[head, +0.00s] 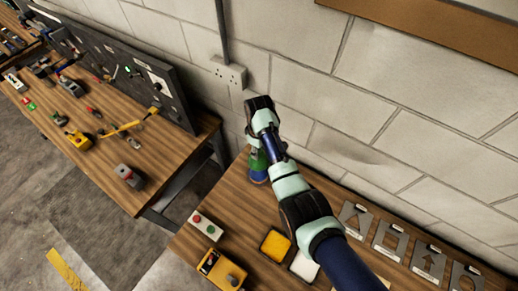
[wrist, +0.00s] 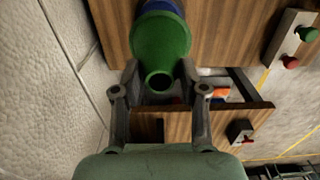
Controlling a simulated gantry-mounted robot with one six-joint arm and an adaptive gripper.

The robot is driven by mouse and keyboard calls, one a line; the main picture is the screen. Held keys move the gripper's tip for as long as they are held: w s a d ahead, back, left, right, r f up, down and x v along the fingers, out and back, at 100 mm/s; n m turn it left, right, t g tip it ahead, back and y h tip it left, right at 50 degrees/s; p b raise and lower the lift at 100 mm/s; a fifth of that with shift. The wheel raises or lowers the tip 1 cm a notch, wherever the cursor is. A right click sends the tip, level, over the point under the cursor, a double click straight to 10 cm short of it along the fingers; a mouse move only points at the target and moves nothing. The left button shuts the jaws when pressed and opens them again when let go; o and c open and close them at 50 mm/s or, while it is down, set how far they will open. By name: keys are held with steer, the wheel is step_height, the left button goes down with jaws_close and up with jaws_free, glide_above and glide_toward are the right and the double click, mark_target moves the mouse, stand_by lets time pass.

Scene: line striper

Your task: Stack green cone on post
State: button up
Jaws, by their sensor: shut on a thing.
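The green cone (head: 257,161) stands upright near the back-left of the wooden bench, with its narrow open end up. It also shows in the wrist view (wrist: 160,42) between my fingers. My gripper (wrist: 159,78) is shut on the cone near its narrow end. A blue piece (head: 258,177) is directly below the cone; it shows at the top edge of the wrist view (wrist: 160,7). I cannot tell whether the cone touches it. No post is visible; the cone and my arm may hide it.
A control box with red and green buttons (head: 206,225), a yellow device (head: 221,269), a yellow tray (head: 275,245) and a white tray (head: 303,267) are on the bench. Stencil plates (head: 390,233) lie along the wall (head: 350,160). Another bench (head: 150,150) with tools stands left, across a gap.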

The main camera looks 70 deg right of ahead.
steer(key=shift+f+b, duration=0.35)
steer(key=shift+f, duration=0.35)
stand_by(0.4)
steer(key=shift+f+b, duration=1.7)
steer(key=shift+f, duration=0.7)
steer(key=shift+f+b, duration=1.4)
steer(key=shift+f, duration=0.45)
steer(key=o, duration=1.1)
steer(key=shift+c, duration=1)
step_height(320, 180, up, 8)
steer(key=p, duration=0.8)
steer(key=shift+r, duration=0.1)
